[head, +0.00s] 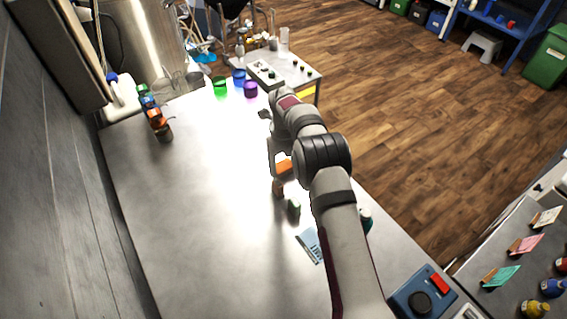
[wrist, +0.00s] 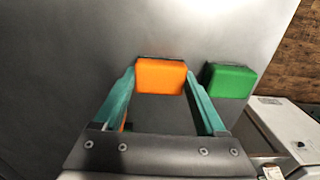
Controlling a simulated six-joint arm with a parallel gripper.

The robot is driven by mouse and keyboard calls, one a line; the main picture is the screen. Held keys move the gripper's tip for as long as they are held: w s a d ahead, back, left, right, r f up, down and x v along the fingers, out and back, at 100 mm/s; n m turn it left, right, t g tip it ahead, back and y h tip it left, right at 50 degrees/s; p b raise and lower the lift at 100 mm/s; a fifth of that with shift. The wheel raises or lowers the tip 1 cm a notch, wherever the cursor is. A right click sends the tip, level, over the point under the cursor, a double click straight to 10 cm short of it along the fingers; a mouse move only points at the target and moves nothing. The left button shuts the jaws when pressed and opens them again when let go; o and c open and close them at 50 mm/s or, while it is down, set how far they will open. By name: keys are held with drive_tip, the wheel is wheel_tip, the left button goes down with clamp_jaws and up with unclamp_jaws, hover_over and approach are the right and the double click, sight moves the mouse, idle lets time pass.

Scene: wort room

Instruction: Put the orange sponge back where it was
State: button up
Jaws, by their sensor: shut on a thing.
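The orange sponge (wrist: 161,76) is between the teal fingertips of my gripper (wrist: 160,92) in the wrist view, and the gripper is shut on it. In the head view, an orange patch of it (head: 284,166) shows beside my arm, which hides much of the gripper. A green sponge (wrist: 230,81) lies close to the right of the orange one in the wrist view, apart from it. It also shows in the head view (head: 293,206). I cannot tell whether the orange sponge touches the worktop.
The grey worktop (head: 190,230) is bare on its left and middle. Green (head: 220,86), blue (head: 239,77) and purple (head: 250,89) cups stand at its far end. A pale blue card (head: 309,245) lies near my arm. A blue box with a black knob (head: 420,295) stands at lower right.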

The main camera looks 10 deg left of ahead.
sight(283, 165)
drive_tip(key=o, duration=1.2)
drive_tip(key=shift+f, duration=0.1)
drive_tip(key=shift+o, duration=0.2)
drive_tip(key=s+d+r+n, duration=0.2)
drive_tip(key=r, duration=0.7)
drive_tip(key=s+d+r+n, duration=0.1)
drive_tip(key=s+d+r, duration=0.15)
drive_tip(key=r, duration=0.75)
drive_tip(key=s+d+r+n+y, duration=0.1)
drive_tip(key=s+d+r+n, duration=0.6)
drive_tip(key=s, duration=0.4)
drive_tip(key=s+d+f+n, duration=0.2)
drive_tip(key=s+n, duration=0.3)
drive_tip(key=s, duration=0.6)
drive_tip(key=s+d+f+n, duration=0.3)
drive_tip(key=s+n, duration=0.3)
drive_tip(key=s, duration=0.5)
drive_tip(key=shift+s+d+y, duration=0.3)
drive_tip(key=shift+y, duration=0.1)
